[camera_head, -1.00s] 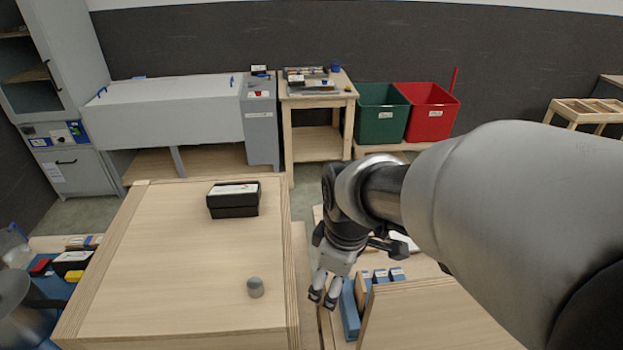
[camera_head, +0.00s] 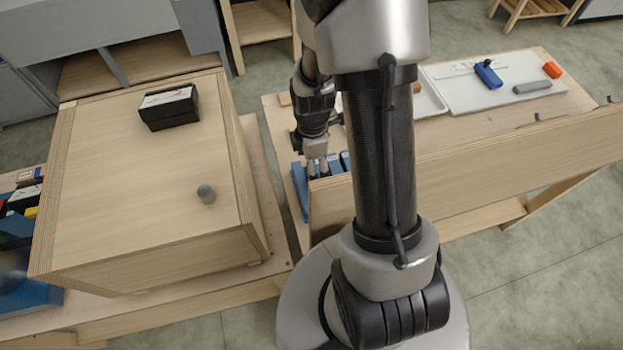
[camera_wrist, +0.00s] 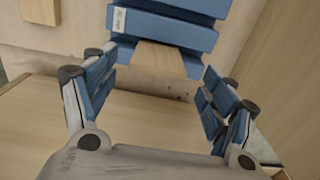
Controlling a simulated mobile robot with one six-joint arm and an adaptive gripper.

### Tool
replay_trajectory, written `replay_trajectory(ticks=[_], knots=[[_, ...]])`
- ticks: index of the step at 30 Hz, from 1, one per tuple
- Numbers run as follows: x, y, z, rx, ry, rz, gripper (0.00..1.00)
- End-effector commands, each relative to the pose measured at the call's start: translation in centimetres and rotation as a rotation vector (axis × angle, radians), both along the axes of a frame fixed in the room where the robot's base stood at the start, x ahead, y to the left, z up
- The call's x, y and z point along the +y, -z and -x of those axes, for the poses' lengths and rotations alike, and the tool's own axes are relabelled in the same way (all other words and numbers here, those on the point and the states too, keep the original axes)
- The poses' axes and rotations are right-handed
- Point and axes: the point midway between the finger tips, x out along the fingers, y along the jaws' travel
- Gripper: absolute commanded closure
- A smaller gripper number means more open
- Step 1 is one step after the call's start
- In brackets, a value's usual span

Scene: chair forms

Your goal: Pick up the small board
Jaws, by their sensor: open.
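A small pale wooden board (camera_wrist: 165,58) shows in the wrist view, narrow and flat, with its upper end against blue blocks (camera_wrist: 160,30). My gripper (camera_wrist: 158,98) is open, with blue-padded fingers left and right of the board's line. The board's near end lies a little beyond the fingertips, and no contact shows. In the head view my gripper (camera_head: 316,168) points down at the blue rack (camera_head: 300,190) on the workbench. There I cannot make out the small board behind the gripper.
A large upright wooden panel (camera_head: 470,155) stands close right of my gripper. A white tray (camera_head: 460,95) with a blue tool (camera_head: 488,74) lies at the back right.

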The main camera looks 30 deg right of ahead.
Motion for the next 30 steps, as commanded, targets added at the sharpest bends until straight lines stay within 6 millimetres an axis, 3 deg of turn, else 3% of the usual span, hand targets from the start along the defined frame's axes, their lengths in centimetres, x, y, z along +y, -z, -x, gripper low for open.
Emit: replay_trajectory(ticks=[3, 8, 18, 26, 30], knots=[[0.0, 1.6, 0.0, 0.002, 0.000, -0.001, 0.22], [0.0, 2.4, 0.0, 0.000, 0.001, 0.000, 0.22], [-0.1, 7.0, -0.2, 0.000, 0.001, 0.000, 0.22], [-0.1, 7.3, -0.2, -0.002, 0.001, 0.001, 0.22], [-0.1, 7.3, -0.2, -0.001, 0.001, 0.000, 0.30]])
